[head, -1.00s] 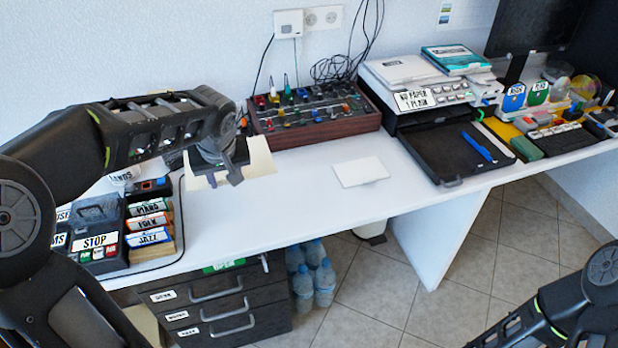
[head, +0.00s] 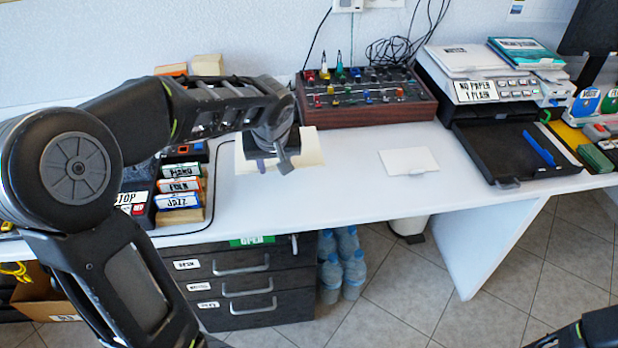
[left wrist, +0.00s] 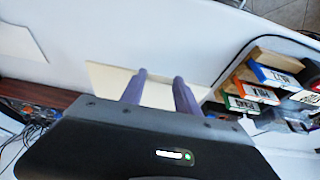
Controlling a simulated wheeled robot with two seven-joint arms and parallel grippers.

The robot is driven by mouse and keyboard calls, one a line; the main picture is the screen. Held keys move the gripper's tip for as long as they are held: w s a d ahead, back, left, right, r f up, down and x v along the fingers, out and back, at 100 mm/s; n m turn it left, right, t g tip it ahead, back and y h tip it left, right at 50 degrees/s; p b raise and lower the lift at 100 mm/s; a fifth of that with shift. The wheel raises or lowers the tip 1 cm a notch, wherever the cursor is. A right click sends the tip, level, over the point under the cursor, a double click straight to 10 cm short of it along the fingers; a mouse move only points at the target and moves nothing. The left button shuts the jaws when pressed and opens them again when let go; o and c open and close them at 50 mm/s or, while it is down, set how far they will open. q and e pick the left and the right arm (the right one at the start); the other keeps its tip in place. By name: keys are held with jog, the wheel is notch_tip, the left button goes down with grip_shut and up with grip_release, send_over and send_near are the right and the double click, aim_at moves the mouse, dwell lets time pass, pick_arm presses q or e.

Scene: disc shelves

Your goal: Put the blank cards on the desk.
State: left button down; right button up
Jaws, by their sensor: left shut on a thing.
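My left gripper (head: 272,164) is shut on a cream blank card (head: 309,148) over the left part of the white desk (head: 330,190). The left wrist view shows the purple fingers (left wrist: 160,78) at this card (left wrist: 108,78), which they partly cover. I cannot tell whether the card touches the desk. Another pale blank card (head: 408,161) lies flat on the desk to the right, in front of the mixer board; it also shows in the left wrist view (left wrist: 18,40). Only part of my right arm shows at the lower right; its gripper is out of view.
A mixer board (head: 366,96) with coloured knobs stands behind the cards. Labelled boxes (head: 180,186) and a STOP box (head: 132,199) are left of the gripper. A printer with a black tray (head: 515,150) is at right. The desk's middle front is clear.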

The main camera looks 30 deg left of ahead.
pick_arm(q)
jog(key=shift+f, duration=2.4)
jog(key=shift+f+b, duration=0.35)
jog(key=shift+f, duration=1.5)
jog(key=shift+f, duration=0.1)
jog(key=c, duration=0.9)
grip_release()
